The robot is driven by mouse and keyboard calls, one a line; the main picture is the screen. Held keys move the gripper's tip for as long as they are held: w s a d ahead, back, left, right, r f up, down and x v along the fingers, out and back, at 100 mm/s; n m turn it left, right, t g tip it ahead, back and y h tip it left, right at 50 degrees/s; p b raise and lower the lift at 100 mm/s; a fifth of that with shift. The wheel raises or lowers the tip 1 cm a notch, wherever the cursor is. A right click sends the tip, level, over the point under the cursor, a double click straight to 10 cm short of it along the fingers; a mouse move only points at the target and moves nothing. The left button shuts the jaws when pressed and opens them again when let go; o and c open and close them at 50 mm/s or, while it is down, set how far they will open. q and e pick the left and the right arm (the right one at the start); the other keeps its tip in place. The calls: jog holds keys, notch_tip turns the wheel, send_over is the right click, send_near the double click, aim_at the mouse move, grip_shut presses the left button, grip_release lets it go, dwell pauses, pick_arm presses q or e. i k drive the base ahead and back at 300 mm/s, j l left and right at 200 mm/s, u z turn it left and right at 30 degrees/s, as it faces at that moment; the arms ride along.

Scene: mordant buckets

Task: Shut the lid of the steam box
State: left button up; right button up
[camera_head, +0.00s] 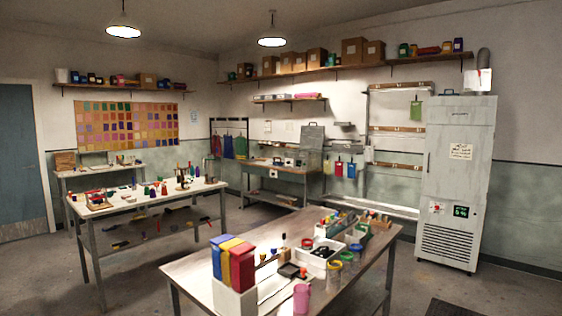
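A grey box-like thing (312,136), which may be the steam box, is small and far off at the right end of the back bench (254,163). A flat grey panel with a small handle-like piece on top stands upright there and looks like a raised lid. The body below it is too small to make out clearly. Neither of my grippers is in view.
A long table (190,268) with colored bins (233,262), a white tray (318,256) and jars fills the near middle. Another table (150,198) stands left. A tall white cabinet (459,170) stands right. Floor shows between the tables.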

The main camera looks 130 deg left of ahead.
aim_at(311, 137)
jog(key=j+u, duration=0.2)
jog(key=u, duration=0.7)
jog(key=i+j+u, duration=0.15)
jog(key=j, duration=0.2)
jog(key=j+u, duration=0.15)
jog(key=j, duration=0.2)
jog(key=i+j+u, duration=0.5)
jog(key=j+u, duration=0.15)
jog(key=i+j+u, duration=0.8)
jog(key=i, duration=0.35)
jog(key=i+u, duration=0.35)
jog(key=i, duration=1.95)
jog(key=i+u, duration=0.15)
jog(key=i, duration=0.65)
jog(key=i+l+u, duration=0.1)
jog(key=i, duration=0.75)
jog(key=i+j+u, duration=0.1)
jog(key=i+u, duration=0.55)
jog(key=u, duration=0.3)
jog(key=i+l+u, duration=0.15)
jog(key=i+u, duration=0.3)
jog(key=k, duration=0.1)
